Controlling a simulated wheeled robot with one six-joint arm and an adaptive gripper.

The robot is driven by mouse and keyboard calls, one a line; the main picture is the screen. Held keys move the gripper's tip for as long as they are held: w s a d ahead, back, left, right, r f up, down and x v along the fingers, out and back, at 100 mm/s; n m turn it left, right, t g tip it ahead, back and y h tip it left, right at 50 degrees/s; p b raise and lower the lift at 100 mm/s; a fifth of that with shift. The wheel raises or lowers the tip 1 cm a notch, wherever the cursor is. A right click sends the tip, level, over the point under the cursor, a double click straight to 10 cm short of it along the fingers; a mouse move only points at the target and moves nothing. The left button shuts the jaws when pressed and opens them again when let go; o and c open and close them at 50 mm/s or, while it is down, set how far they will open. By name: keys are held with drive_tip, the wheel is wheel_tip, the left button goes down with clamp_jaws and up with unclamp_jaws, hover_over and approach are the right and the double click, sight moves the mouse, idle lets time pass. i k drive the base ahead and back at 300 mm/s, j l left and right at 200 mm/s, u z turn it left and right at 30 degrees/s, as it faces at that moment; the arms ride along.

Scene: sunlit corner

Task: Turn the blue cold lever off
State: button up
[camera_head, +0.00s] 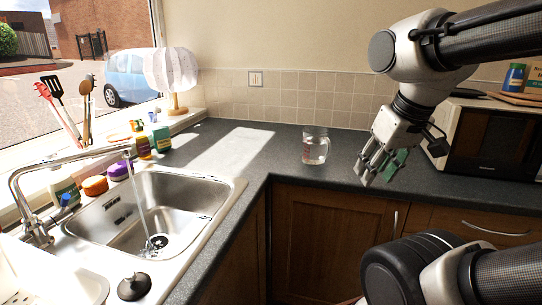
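The blue cold lever (66,200) is on the side of the chrome tap (32,205) at the left of the sink. It is small in this view, and its exact angle is hard to tell. A stream of water (138,190) runs from the spout into the steel sink (180,188). My gripper (375,181) hangs over the worktop at the right, far from the lever and apart from it.
A glass jug (316,147) stands on the dark worktop (260,148). Bottles, an orange sponge (95,185) and a purple item (118,171) line the sink's back edge. A lamp (172,72) and utensils (58,95) are by the window.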

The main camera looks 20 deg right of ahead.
sight(62, 215)
drive_tip(key=k+l+u, duration=0.1)
drive_tip(key=u, duration=0.35)
drive_tip(key=l+u, duration=0.1)
drive_tip(key=u, duration=0.3)
drive_tip(key=l+u, duration=0.1)
drive_tip(key=u, duration=0.3)
drive_tip(key=k, duration=0.05)
